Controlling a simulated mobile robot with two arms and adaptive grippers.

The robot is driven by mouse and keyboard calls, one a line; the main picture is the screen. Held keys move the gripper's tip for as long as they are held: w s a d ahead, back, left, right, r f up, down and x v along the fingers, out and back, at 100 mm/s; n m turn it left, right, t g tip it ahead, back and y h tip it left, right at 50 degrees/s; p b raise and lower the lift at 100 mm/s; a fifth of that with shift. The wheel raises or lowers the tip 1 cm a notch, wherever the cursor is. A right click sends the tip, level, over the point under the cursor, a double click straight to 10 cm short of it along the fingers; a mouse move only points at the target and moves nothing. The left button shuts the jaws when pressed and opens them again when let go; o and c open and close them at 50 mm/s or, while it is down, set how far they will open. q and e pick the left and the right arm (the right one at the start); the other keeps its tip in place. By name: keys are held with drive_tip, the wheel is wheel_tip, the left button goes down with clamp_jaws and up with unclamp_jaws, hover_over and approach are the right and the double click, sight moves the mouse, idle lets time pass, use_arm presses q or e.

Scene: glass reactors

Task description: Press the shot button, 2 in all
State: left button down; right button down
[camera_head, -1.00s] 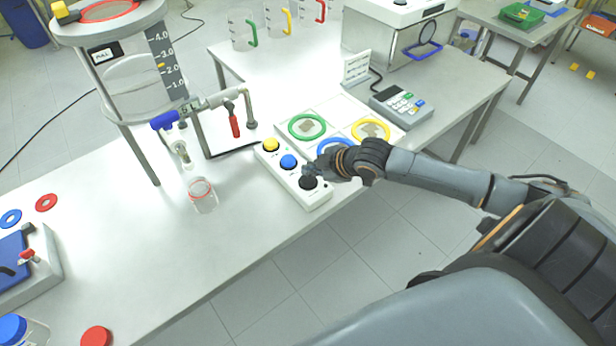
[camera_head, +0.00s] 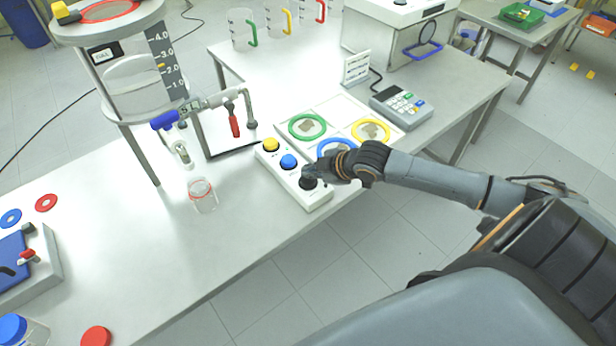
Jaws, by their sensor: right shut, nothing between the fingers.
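A white button box (camera_head: 316,199) sits near the table's front edge. It has a yellow button (camera_head: 270,145), a blue button (camera_head: 289,162) and a black button (camera_head: 307,184) in a row. The labels are too small to read, so I cannot tell which one is the shot button. My right gripper (camera_head: 311,172) is shut and empty, with its fingertips at the black button, partly covering it. I cannot tell whether they touch it. My left gripper is not in view.
A small glass (camera_head: 203,196) with a red ring stands under the reactor's valve tap (camera_head: 183,154). A tray with green (camera_head: 307,127), yellow (camera_head: 371,130) and blue rings lies behind the gripper. A keypad device (camera_head: 401,106) is at the right.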

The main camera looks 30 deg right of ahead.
sight(311, 180)
drive_tip(key=shift+f, duration=0.5)
idle(0.6)
drive_tip(key=shift+r+p, duration=0.9)
wheel_tip(311, 180, up, 5)
drive_tip(key=p, duration=0.5)
drive_tip(key=shift+r, duration=0.1)
idle(1.6)
